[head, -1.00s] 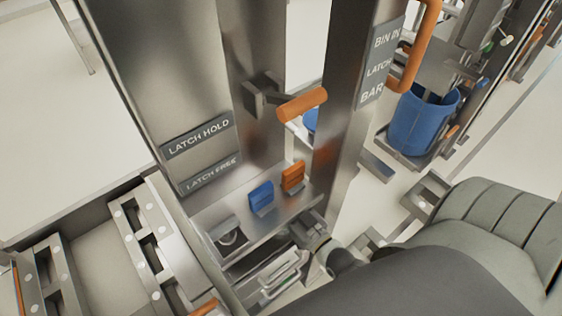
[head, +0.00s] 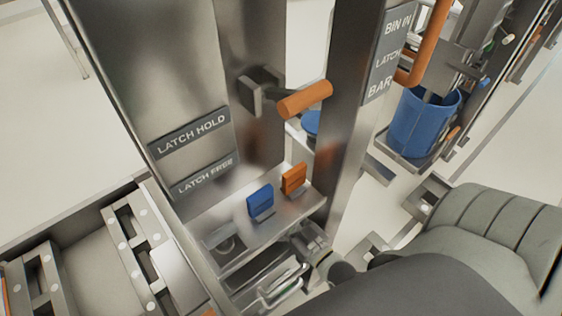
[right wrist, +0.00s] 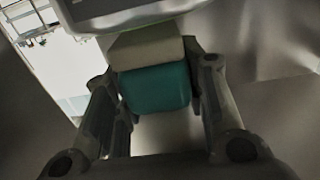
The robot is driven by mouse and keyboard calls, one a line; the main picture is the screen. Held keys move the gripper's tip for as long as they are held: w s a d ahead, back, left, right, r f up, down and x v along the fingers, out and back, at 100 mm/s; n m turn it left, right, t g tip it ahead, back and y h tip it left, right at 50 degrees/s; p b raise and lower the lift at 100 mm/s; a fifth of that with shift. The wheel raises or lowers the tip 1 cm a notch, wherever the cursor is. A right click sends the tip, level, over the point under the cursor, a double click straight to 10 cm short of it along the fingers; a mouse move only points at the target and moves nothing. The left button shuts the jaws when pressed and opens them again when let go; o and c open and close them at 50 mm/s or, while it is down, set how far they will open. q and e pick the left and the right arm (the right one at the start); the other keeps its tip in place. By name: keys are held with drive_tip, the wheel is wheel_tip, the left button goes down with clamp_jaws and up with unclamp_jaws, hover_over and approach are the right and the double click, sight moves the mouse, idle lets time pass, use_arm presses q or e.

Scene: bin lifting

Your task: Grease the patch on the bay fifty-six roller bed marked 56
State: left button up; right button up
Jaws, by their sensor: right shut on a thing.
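My right gripper (right wrist: 155,80) is shut on a teal block (right wrist: 155,90) with a cream upper part (right wrist: 147,48), seen between its fingers in the right wrist view. In the head view my dark right arm comes in from the lower right and hides much of that corner. Its gripper end (head: 312,245) shows only partly, low beside the metal shelf; the teal block cannot be made out there. No sign reading 56 and no grease patch can be made out in either view. My left gripper is not in view.
A metal post carries LATCH HOLD (head: 190,133) and LATCH FREE (head: 203,175) plates and an orange-gripped lever (head: 305,98). A shelf (head: 285,215) below holds a blue block (head: 260,200) and an orange block (head: 293,179). A blue bin (head: 422,125) stands at right.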

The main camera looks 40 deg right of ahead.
drive_tip(key=shift+f+b, duration=0.4)
drive_tip(key=shift+f, duration=0.15)
idle(0.4)
drive_tip(key=shift+f, duration=0.15)
idle(1.1)
